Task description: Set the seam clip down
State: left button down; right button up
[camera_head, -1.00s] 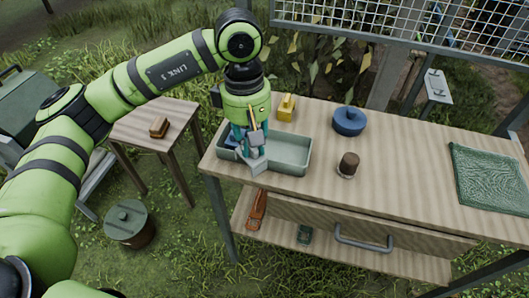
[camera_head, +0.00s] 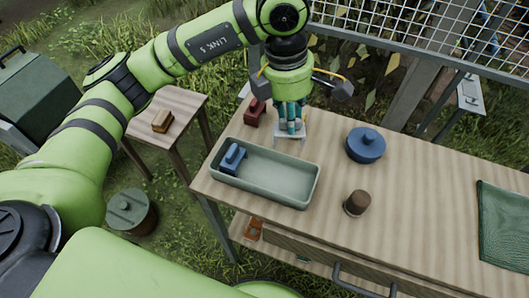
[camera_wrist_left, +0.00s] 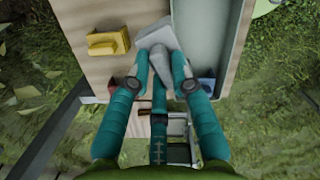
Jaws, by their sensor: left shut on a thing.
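My left gripper (camera_head: 291,130) is shut on a pale grey piece, which I take as the seam clip (camera_head: 284,140). It hangs at the table just behind the tray's back rim; I cannot tell whether it touches the wood. In the left wrist view the clip (camera_wrist_left: 160,40) lies between the fingertips, between a yellow block (camera_wrist_left: 106,42) and the tray. The yellow block is hidden behind my gripper in the head view. The grey-green tray (camera_head: 275,197) holds a blue clip-like block (camera_head: 232,158) at its left end. My right gripper is not in view.
A dark red block (camera_head: 255,111) stands behind the tray's left end. A blue lidded pot (camera_head: 366,145) and a brown cup-like piece (camera_head: 357,203) stand to the right. A green mat (camera_head: 505,230) lies at far right. Bare wood lies between pot and mat.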

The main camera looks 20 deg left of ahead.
pick_arm(q)
jog(key=s+a+f+p, duration=0.1)
jog(key=s+f, duration=0.1)
jog(key=s+a+f, duration=0.1)
jog(key=f, duration=0.1)
jog(key=s+a+f+p, duration=0.1)
jog(key=s+f, duration=0.1)
jog(key=f, duration=0.1)
jog(key=shift+s+a+p, duration=0.3)
jog(key=shift+s+p, duration=0.05)
jog(key=shift+f, duration=0.55)
jog(key=shift+f+b, duration=0.2)
jog(key=shift+b, duration=0.1)
jog(key=c, duration=1.1)
grip_release()
jog(key=shift+r, duration=0.1)
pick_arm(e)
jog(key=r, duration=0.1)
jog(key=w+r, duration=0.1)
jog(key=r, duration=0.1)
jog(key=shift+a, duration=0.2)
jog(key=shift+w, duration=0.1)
